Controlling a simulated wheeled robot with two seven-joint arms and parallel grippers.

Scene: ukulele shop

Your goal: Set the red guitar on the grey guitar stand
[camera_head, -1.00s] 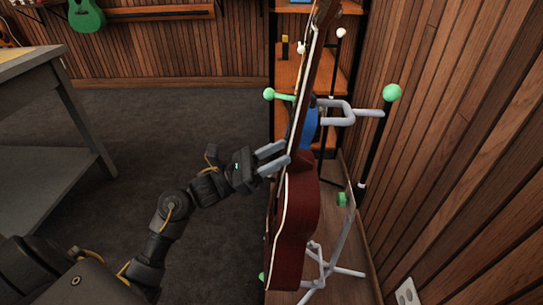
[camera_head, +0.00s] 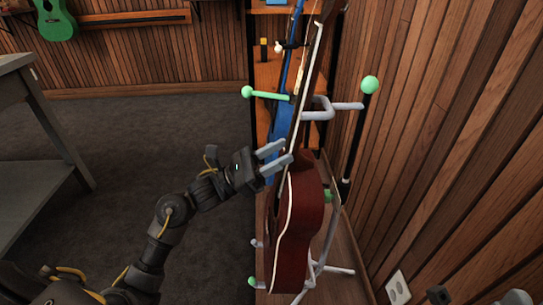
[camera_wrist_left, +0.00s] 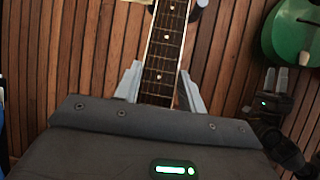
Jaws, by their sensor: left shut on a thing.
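The red guitar (camera_head: 303,225) is upright and slightly tilted in the head view, its body low in front of the grey guitar stand (camera_head: 321,114). The stand has green-tipped arms, a grey fork at the top and splayed legs below. The neck passes in front of the fork, beside the left green-tipped arm; I cannot tell whether guitar and stand touch. My left gripper (camera_head: 277,160) is shut on the neck just above the body. The fretted neck (camera_wrist_left: 164,55) runs between its fingers in the left wrist view. My right gripper (camera_wrist_left: 277,80) shows at the right there, its jaw state unclear.
A blue guitar (camera_head: 280,168) stands behind the red one, by a wooden shelf (camera_head: 275,60). A wood-panelled wall (camera_head: 450,150) closes the right side. A grey table (camera_head: 45,140) is at left. A green guitar (camera_head: 55,20) hangs at the back. The carpet between is clear.

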